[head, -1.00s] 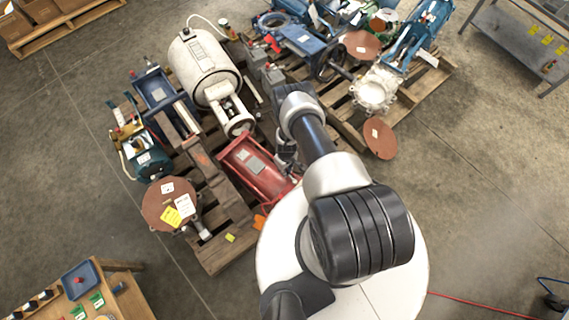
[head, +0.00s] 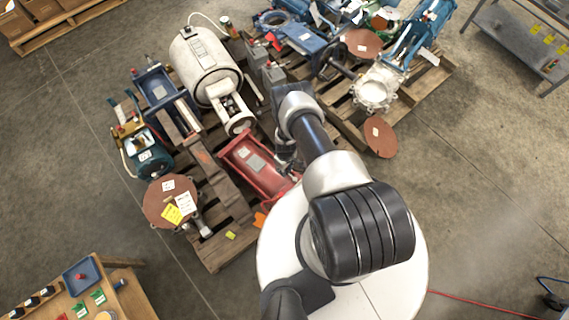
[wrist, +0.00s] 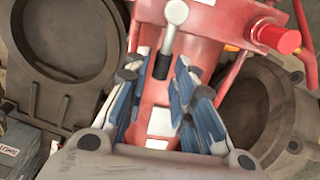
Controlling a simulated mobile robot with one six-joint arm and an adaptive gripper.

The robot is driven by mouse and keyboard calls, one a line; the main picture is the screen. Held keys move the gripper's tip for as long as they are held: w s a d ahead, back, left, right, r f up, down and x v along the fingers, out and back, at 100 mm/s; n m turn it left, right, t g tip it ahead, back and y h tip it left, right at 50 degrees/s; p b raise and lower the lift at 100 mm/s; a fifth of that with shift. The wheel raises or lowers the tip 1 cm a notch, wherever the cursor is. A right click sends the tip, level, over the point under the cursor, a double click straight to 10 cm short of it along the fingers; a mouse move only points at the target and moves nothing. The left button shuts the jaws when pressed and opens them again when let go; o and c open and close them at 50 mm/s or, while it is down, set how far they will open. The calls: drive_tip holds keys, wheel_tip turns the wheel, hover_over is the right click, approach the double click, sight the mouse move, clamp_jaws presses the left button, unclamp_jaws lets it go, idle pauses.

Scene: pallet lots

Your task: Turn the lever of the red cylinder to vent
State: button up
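The red cylinder (head: 262,178) lies on a wooden pallet, left of my arm in the head view. Its red body (wrist: 205,52) fills the middle of the wrist view. A lever (wrist: 168,42) with a silver round hub and a black tip shows at the top centre of the wrist view. My gripper (wrist: 162,68) is open, with its blue-padded fingers on either side of the lever's black tip. In the head view my gripper is mostly hidden by my arm.
A red stub (wrist: 280,38) and red pipes are right of the lever. Dark round flanges (wrist: 62,45) lie beside the cylinder. Open floor (head: 480,200) is at right.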

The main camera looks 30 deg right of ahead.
drive_tip(key=shift+o, duration=0.8)
drive_tip(key=shift+w+r, duration=0.1)
drive_tip(key=shift+r, duration=0.55)
wheel_tip(320, 180, up, 11)
drive_tip(key=shift+d+f, duration=0.15)
